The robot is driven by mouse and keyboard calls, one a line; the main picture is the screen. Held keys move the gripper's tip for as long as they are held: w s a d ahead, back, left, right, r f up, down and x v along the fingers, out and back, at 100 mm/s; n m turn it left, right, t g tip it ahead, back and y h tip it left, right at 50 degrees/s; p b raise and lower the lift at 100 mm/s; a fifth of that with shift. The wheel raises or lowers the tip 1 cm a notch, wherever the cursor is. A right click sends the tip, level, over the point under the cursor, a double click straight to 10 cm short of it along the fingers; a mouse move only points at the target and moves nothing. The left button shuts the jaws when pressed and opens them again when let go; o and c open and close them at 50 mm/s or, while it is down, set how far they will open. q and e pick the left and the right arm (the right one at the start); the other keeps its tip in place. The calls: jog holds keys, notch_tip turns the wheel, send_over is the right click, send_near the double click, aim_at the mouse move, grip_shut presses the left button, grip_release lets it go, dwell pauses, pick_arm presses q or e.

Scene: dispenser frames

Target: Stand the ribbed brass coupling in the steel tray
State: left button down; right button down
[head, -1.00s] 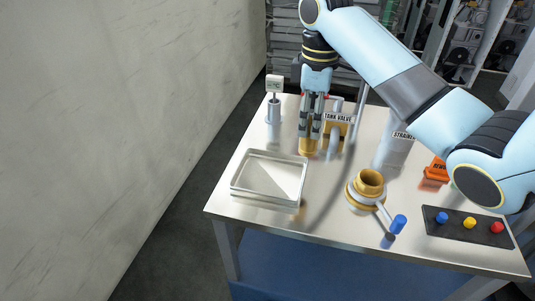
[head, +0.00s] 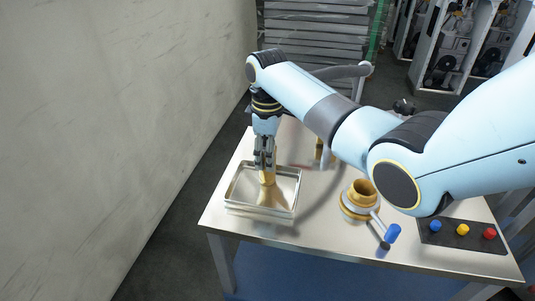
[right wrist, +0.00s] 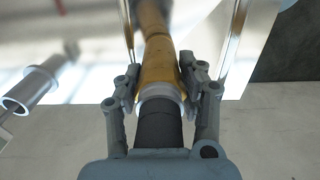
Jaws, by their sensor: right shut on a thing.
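The ribbed brass coupling (head: 267,178) is upright between the fingers of my right gripper (head: 265,163) in the head view. Its lower end shows inside the outline of the steel tray (head: 262,211), near the tray's middle. I cannot tell whether it touches the tray floor. In the right wrist view the gripper (right wrist: 160,86) is shut on the coupling (right wrist: 157,55), which runs away from the camera between both fingers. The tray is a shallow, square, shiny box at the table's left. My left gripper is not in view.
A brass and steel ring fitting (head: 360,198) with a blue-handled lever (head: 392,233) stands right of the tray. A black panel with blue, yellow and red buttons (head: 462,231) lies at the front right. My right arm hides much of the table's back.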

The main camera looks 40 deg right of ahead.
jog(key=c, duration=0.8)
grip_release()
jog(key=shift+f, duration=0.1)
notch_tip(320, 180, up, 12)
jog(key=shift+r, duration=0.15)
